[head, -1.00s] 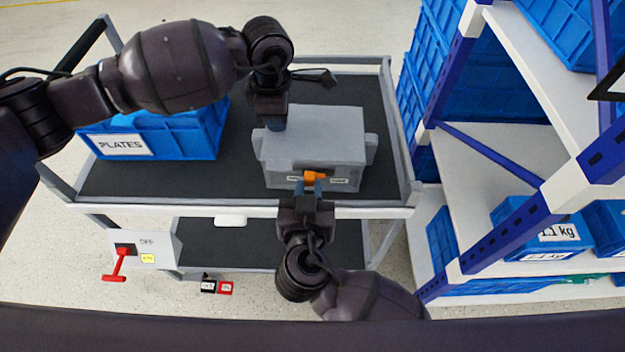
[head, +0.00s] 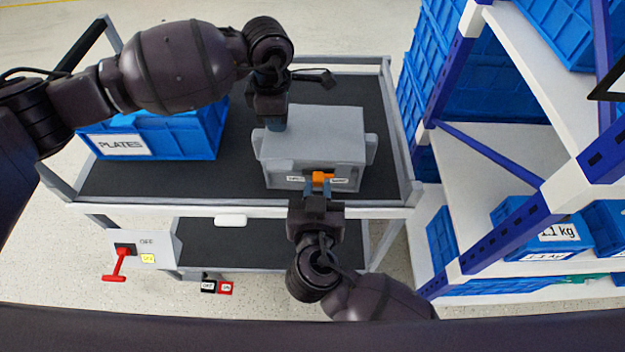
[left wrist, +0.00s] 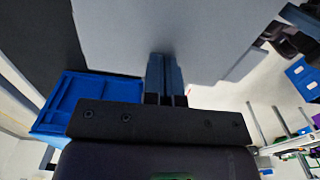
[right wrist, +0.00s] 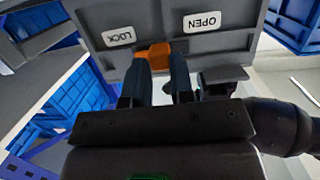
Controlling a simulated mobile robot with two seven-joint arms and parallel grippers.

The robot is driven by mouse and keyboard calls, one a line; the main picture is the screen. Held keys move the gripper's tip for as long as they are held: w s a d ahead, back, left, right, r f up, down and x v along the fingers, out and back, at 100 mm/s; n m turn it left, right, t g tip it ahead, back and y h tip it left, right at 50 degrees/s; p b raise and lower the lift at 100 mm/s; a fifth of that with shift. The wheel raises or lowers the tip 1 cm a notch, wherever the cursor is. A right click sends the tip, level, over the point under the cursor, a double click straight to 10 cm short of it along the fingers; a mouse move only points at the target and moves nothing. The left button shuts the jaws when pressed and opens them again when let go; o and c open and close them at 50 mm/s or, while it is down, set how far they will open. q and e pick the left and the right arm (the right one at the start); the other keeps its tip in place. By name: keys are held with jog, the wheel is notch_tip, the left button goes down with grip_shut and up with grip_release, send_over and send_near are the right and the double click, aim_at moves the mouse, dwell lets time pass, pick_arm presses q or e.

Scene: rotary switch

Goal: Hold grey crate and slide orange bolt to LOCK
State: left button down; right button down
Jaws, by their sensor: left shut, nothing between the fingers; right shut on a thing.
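The grey crate (head: 318,135) stands on the cart's dark top. Its front carries an orange bolt (head: 321,177) between two labels. In the right wrist view the LOCK label (right wrist: 118,36) is on the left and the OPEN label (right wrist: 202,22) on the right; the bolt (right wrist: 152,54) is nearer LOCK. My right gripper (head: 319,186) is shut on the bolt from the front, its fingers partly covering it. My left gripper (head: 274,127) is shut and empty, pointing down at the crate's left side. In the left wrist view its fingertips (left wrist: 165,58) lie against or just over the grey surface; contact is unclear.
A blue PLATES crate (head: 160,135) stands left on the cart (head: 235,180). A white box with a red lever (head: 118,262) hangs at the cart's front left. A shelf rack (head: 490,200) with blue crates stands close on the right.

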pick_arm(q)
jog(key=shift+s+f, duration=0.2)
jog(key=shift+f, duration=0.25)
pick_arm(e)
jog(key=shift+d+f, duration=0.15)
jog(key=shift+d, duration=0.4)
jog(key=c, duration=1)
grip_release()
jog(key=shift+s, duration=0.15)
jog(key=shift+s+a+r, duration=0.1)
jog(key=shift+s+r, duration=0.1)
jog(key=shift+s, duration=0.6)
jog(key=shift+s+r, duration=0.15)
jog(key=shift+s, duration=0.6)
jog(key=shift+s+a+r, duration=0.1)
jog(key=shift+s+r, duration=0.1)
jog(key=shift+s, duration=0.6)
pick_arm(q)
jog(key=shift+w+r+p, duration=0.15)
jog(key=shift+r+p, duration=0.2)
jog(key=shift+r, duration=0.4)
jog(key=shift+r+p, duration=1.05)
jog(key=shift+r, duration=1.6)
pick_arm(e)
jog(key=r, duration=0.4)
jog(key=shift+w+r, duration=0.15)
jog(key=shift+w, duration=0.1)
